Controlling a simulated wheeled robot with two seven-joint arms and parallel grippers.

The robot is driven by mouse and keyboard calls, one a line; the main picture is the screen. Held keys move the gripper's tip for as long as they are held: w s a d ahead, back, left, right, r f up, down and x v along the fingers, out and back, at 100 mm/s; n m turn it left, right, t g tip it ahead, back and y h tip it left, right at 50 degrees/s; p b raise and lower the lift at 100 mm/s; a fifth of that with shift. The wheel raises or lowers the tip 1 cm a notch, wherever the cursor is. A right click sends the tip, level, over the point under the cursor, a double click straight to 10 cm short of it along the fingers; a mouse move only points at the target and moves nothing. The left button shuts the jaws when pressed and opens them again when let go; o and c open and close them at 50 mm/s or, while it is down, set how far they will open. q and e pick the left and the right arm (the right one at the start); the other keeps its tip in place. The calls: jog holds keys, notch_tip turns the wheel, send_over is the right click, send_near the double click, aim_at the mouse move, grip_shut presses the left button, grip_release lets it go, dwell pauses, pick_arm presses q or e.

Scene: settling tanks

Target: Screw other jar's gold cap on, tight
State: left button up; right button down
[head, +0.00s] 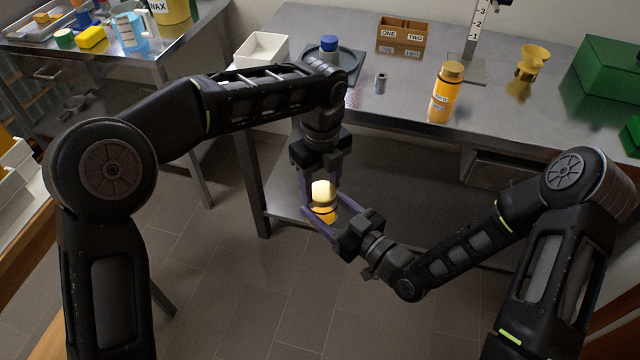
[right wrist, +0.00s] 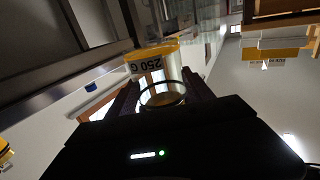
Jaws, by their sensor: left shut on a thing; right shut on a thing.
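A jar with an amber lower body (head: 325,215) is held in the air in front of the bench in the head view. A bright gold cap (head: 321,190) sits at its top; whether it is fully seated cannot be told. My left gripper (head: 320,182) reaches down from above, shut around the cap. My right gripper (head: 327,207) comes from the lower right, shut on the jar body. In the right wrist view, a round, glassy rim (right wrist: 162,96) shows between my right fingers.
Floor below is clear.

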pick_arm(q)
jog(key=m, duration=0.5)
jog(key=shift+d+m, duration=0.15)
jog(key=shift+m, duration=0.15)
jog(key=m, duration=0.8)
jog(key=shift+d, duration=0.2)
jog(key=o, duration=1.4)
jog(key=shift+c, duration=0.2)
jog(key=shift+r, duration=0.1)
jog(key=shift+r, duration=3.6)
